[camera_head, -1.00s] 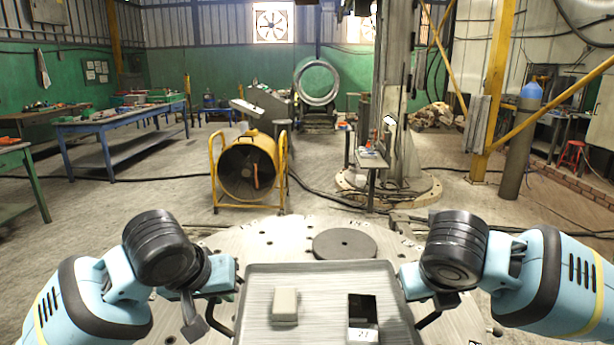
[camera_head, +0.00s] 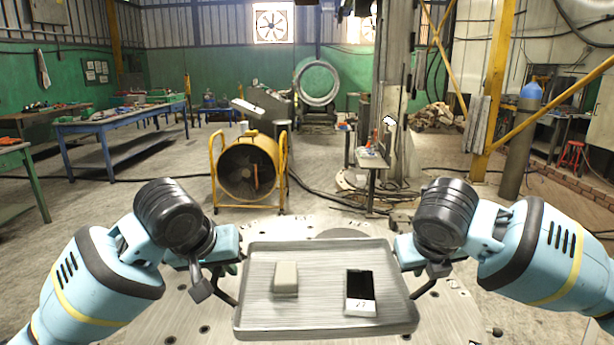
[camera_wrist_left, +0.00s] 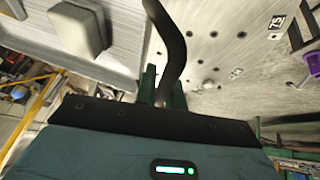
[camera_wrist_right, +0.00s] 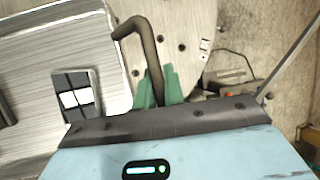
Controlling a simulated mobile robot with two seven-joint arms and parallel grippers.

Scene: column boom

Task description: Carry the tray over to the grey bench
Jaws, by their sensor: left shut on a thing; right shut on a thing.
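The grey metal tray (camera_head: 322,305) is in front of me in the head view, roughly level. It carries a beige block (camera_head: 286,278) and a black-and-white piece (camera_head: 360,290) marked 27. My left gripper (camera_head: 222,275) is at the tray's left side; in the left wrist view its green fingers (camera_wrist_left: 160,88) are shut on a dark bent handle (camera_wrist_left: 172,45). My right gripper (camera_head: 430,275) is at the right side; in the right wrist view its green fingers (camera_wrist_right: 158,88) are shut on the other handle (camera_wrist_right: 148,40). I cannot single out a grey bench.
A pale round metal plate (camera_head: 190,315) with holes lies below the tray. A yellow drum fan (camera_head: 248,170) stands ahead, with a column (camera_head: 392,100) and small stand (camera_head: 372,165) to its right. Blue tables (camera_head: 120,125) are at left. Open floor lies between them.

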